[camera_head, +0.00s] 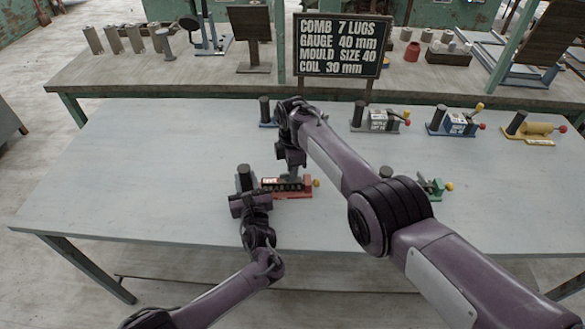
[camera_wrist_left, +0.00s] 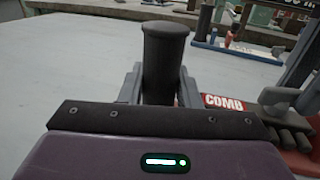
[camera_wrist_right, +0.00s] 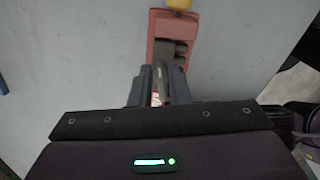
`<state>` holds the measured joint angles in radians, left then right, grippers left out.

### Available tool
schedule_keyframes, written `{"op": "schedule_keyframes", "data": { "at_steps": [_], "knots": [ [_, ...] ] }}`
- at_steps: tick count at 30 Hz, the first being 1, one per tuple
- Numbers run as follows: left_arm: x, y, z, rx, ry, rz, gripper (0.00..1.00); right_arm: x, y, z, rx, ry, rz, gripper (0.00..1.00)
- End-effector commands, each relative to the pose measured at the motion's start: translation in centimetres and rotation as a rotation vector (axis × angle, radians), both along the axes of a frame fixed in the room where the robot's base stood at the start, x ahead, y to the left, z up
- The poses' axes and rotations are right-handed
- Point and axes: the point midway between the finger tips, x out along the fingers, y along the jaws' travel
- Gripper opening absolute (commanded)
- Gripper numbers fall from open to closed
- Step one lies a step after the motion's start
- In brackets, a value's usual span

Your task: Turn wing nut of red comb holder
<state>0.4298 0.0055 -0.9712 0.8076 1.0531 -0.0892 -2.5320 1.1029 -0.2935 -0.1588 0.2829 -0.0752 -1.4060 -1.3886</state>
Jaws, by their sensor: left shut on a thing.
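The red comb holder (camera_head: 292,194) lies on the grey table, with a "COMB" label, a dark toothed block and a yellow ball at its right end. Its dark upright post (camera_wrist_left: 165,60) stands at the left end. My left gripper (camera_wrist_left: 160,88) is shut on this post, one finger on each side. My right gripper (camera_wrist_right: 158,88) points down over the holder (camera_wrist_right: 162,25), fingers apart. A narrow grey piece (camera_wrist_right: 160,75), perhaps the wing nut, shows between those fingers; contact is unclear. In the head view the right gripper and arm hide part of the holder.
A green holder (camera_head: 432,187) lies to the right, partly behind my right arm. Grey, blue (camera_head: 455,123) and yellow (camera_head: 533,130) holders line the far edge. A sign (camera_head: 340,47) stands on the back bench. The table's left part is clear.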

Motion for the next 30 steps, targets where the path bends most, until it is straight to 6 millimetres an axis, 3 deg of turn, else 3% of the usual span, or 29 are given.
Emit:
{"op": "schedule_keyframes", "data": {
  "at_steps": [1, 3, 17, 30],
  "knots": [
    [0.0, 0.0, 0.0, 0.0, 0.0, 0.0, 0.0, -0.01, 0.0, -0.01, 0.0, 0.0, 0.0, 0.09],
    [0.0, 0.0, 0.0, 0.0, 0.0, 0.0, 0.0, -0.01, 0.0, -0.01, 0.0, 0.0, 0.0, 0.0],
    [0.0, -0.01, 0.0, 0.0, 0.0, 0.0, 0.0, -0.09, -0.04, -0.05, 0.0, 0.001, -0.055, 0.0],
    [-0.01, -0.01, 0.01, 0.0, 0.0, 0.0, 0.0, -0.53, -0.05, -0.08, 0.0, 0.0, -0.394, 0.0]
  ]
}}
